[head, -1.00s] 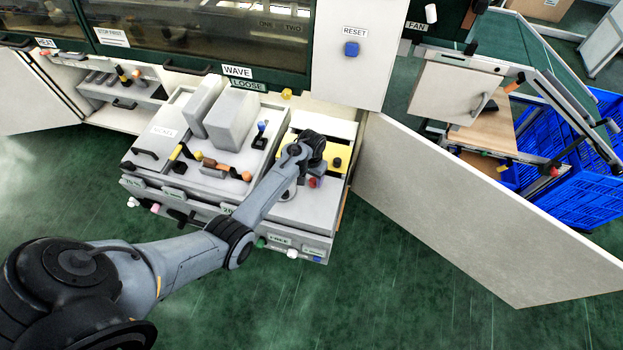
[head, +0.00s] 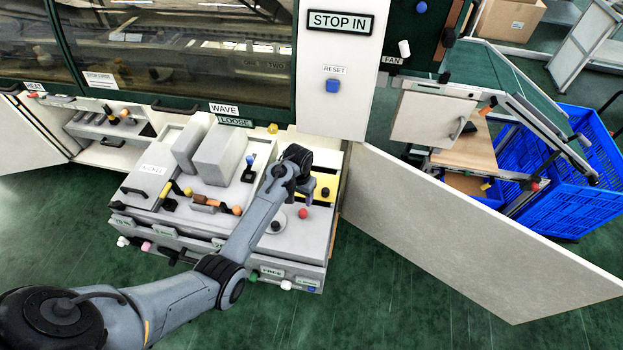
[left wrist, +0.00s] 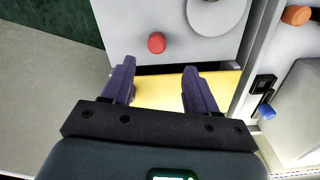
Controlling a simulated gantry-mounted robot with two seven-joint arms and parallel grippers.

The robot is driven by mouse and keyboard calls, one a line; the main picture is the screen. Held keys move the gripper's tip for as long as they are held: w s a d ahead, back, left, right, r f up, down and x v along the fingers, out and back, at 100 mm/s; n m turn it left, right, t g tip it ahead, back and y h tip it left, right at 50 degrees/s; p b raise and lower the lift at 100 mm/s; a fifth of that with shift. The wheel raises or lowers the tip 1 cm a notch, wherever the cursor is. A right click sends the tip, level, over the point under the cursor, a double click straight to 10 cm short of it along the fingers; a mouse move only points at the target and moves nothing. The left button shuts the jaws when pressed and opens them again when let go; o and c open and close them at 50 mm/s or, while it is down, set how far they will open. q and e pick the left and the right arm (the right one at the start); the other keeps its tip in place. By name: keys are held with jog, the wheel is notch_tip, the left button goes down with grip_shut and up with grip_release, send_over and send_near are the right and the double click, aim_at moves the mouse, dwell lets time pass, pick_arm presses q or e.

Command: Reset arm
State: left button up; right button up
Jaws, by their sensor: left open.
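My left arm reaches in from the left in the head view. Its gripper (head: 309,197) hangs over the right part of the grey wheeled unit, above the red knob (head: 303,213). In the left wrist view the two dark fingers (left wrist: 159,67) are apart with nothing between them. The yellow strip (left wrist: 170,95) lies beyond them, and the red knob (left wrist: 157,42) shows ahead of the fingertips, apart from them. A blue button (head: 332,86) under a RESET label is on the white panel, well away from the gripper. My right gripper is not in view.
The grey unit (head: 300,245) carries blocks, levers and coloured knobs. A large white door panel (head: 440,235) stands open to its right. Blue crates (head: 565,190) and a hinged frame are at far right. The green floor in front is clear.

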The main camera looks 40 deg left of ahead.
pick_arm(q)
jog(key=shift+s, duration=0.15)
jog(key=s+d+r+m+t, duration=0.1)
jog(key=s+d+r+m, duration=0.15)
jog(key=s+d, duration=0.5)
jog(key=s+d+r+m+t, duration=0.1)
jog(key=s+d+r, duration=0.3)
jog(key=s, duration=0.7)
jog(key=s+d+r+m+t, duration=0.1)
jog(key=s+d+r+t, duration=0.15)
jog(key=s+d, duration=0.5)
notch_tip(320, 180, up, 30)
jog(key=a+p, duration=0.2)
jog(key=p, duration=2.9)
notch_tip(320, 180, down, 75)
jog(key=b, duration=7.5)
jog(key=shift+s+g, duration=0.25)
jog(key=shift+g, duration=0.2)
jog(key=shift+a+r, duration=0.1)
jog(key=shift+r, duration=0.05)
